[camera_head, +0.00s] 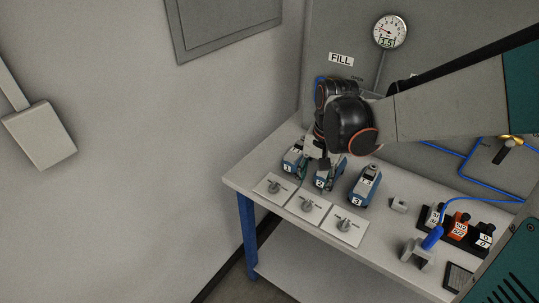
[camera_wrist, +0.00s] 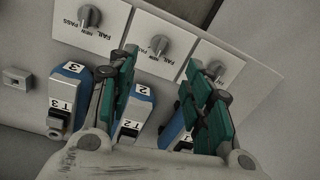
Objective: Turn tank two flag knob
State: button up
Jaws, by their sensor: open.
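Three white plates, each with a grey flag knob, line the table's front left edge. The middle plate carries the knob (camera_head: 307,206) in line with the blue tank marked 2 (camera_head: 325,182). That knob (camera_wrist: 158,45) also shows in the wrist view, on a plate lettered with FAIL. My gripper (camera_wrist: 159,64) is open, with its teal fingers apart and nothing between them. It is above tanks 1 and 2, short of the middle knob and not touching it. In the head view my arm partly hides the gripper and tank 2.
The knobs on either side, left (camera_head: 274,188) and right (camera_head: 344,225), sit close to the middle one. Blue tank 1 (camera_head: 291,161) and tank 3 (camera_head: 365,186) flank tank 2. A small grey block (camera_head: 400,204) and a blue-cabled plug (camera_head: 432,239) stand further right. The wall is behind.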

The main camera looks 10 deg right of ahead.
aim_at(308, 202)
jog(key=f+b, duration=0.1)
jog(key=f, duration=0.2)
jog(key=f+b, duration=0.1)
jog(key=f, duration=0.2)
jog(key=f+b, duration=0.1)
jog(key=f, duration=0.3)
jog(key=shift+w+a, duration=0.2)
jog(key=shift+a, duration=0.1)
jog(key=c, duration=1.1)
